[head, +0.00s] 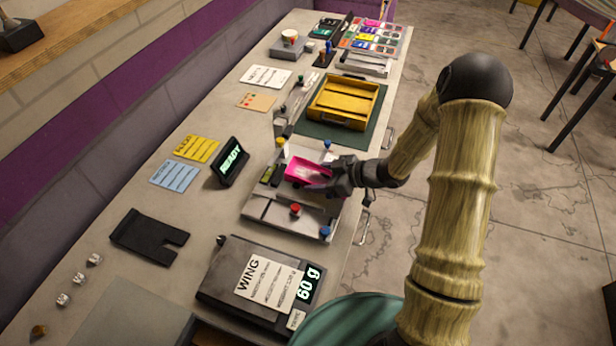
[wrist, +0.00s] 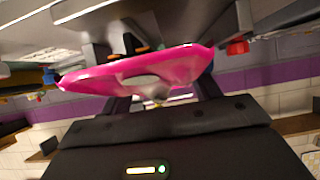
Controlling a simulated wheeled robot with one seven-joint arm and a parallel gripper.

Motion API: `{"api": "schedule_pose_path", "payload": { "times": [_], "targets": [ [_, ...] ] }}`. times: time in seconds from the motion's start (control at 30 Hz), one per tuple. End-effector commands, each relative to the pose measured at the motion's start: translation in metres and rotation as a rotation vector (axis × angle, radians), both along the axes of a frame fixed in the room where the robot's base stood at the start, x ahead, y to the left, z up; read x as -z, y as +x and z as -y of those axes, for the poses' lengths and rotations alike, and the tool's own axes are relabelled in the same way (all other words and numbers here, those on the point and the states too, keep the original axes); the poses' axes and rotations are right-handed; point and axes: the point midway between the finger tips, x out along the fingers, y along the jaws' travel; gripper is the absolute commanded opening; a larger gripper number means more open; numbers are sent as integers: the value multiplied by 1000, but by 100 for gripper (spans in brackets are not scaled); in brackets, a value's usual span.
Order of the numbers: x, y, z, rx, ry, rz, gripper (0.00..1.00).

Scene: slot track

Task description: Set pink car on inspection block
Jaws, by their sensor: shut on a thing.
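The pink car (head: 306,171) is held over the pale grey block (head: 270,213) with red, blue and yellow knobs, which I take for the inspection block. My gripper (head: 325,177) reaches in from the right and is shut on the car's near side. In the wrist view the pink car (wrist: 120,73) spans the middle, close in front of my gripper (wrist: 160,92), with grey block parts just beyond it. I cannot tell whether the car touches the block.
A black display reading READY (head: 230,161) stands left of the block. A scale (head: 225,278) with a WING card and a 60 g readout lies in front. A yellow tray (head: 345,103) sits on a green mat behind. A black notched plate (head: 148,237) lies at left.

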Motion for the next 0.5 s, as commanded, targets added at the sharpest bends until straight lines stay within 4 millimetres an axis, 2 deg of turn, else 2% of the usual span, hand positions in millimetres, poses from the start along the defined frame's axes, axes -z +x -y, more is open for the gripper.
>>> {"api": "schedule_pose_path", "payload": {
  "times": [0.17, 0.3, 0.5],
  "targets": [
    [-2, 10, -31, -5, 2, 0, 34],
    [13, 11, -29, 1, 1, -2, 34],
    [14, 11, -31, -2, 1, 2, 34]
  ]
}}
